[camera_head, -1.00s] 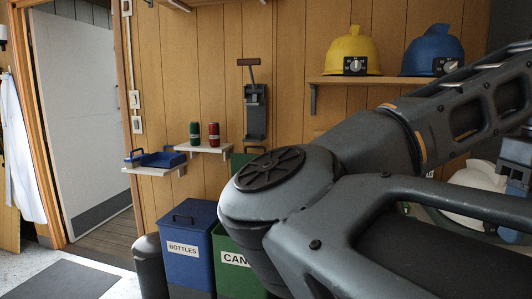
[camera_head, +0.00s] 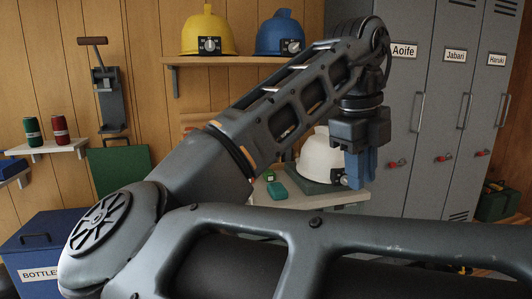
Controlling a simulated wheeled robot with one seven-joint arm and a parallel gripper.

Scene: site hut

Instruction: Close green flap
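The green flap (camera_head: 120,168) shows at the left as a flat green panel standing raised against the wooden wall, right of the blue bin. Its lower part and the bin beneath it are hidden behind my arm. My gripper (camera_head: 358,182) points down at the right, beside the white helmet and in front of the grey lockers, well away from the flap. Its blue fingers look close together, but I cannot tell whether they are open or shut.
A blue bottles bin (camera_head: 35,245) stands at lower left. A white helmet (camera_head: 321,157) and small green items (camera_head: 277,190) are on a low shelf near my gripper. Yellow (camera_head: 209,30) and blue (camera_head: 280,34) helmets sit on the upper shelf. Grey lockers (camera_head: 425,130) stand at right.

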